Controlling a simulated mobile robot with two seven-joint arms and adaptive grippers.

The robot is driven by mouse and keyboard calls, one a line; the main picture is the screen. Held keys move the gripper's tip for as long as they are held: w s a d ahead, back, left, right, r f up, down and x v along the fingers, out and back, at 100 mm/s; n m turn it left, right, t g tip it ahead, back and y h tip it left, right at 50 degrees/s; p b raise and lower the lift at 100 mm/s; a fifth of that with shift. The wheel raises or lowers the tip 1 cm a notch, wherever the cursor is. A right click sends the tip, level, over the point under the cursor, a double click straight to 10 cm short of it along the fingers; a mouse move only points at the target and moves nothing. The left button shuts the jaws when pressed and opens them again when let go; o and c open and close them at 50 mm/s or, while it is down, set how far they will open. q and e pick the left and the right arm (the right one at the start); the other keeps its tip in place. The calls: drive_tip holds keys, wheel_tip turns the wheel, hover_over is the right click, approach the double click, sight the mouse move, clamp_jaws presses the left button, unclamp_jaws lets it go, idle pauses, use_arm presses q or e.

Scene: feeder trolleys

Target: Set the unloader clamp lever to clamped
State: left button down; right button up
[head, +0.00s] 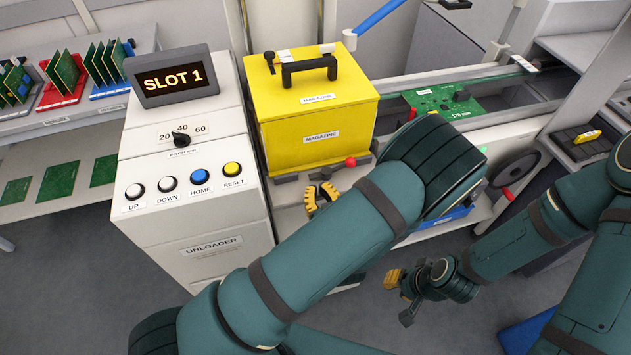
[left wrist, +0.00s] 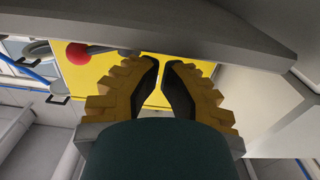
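The unloader (head: 211,247) is a white cabinet at left centre in the head view. A yellow magazine (head: 290,150) stands beside it. The clamp lever shows as a red knob (head: 350,162) at the magazine's lower front edge. In the left wrist view the red knob (left wrist: 77,53) sits on a short grey arm, upper left of the fingers. My left gripper (head: 322,196) is just in front of the magazine, left of and below the knob. Its fingers (left wrist: 161,68) are partly open, with nothing between them and apart from the lever. My right gripper (head: 399,297) hangs open and empty, lower right.
A display reading SLOT 1 (head: 177,79) and several buttons top the unloader. A conveyor with a green board (head: 446,101) runs right of the magazine. A black handwheel (head: 513,168) is farther right. A shelf with boards in racks (head: 62,90) stands left.

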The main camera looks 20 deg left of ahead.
sight(311, 180)
use_arm(q)
drive_tip(key=shift+x, duration=1.5)
drive_tip(key=shift+w+a+b, duration=0.25)
drive_tip(key=shift+a+b, duration=0.35)
drive_tip(key=shift+b, duration=0.2)
drive_tip(key=shift+w+a+b, duration=0.35)
drive_tip(key=shift+b, duration=0.1)
idle(0.3)
drive_tip(key=v, duration=1.2)
drive_tip(key=shift+f, duration=0.1)
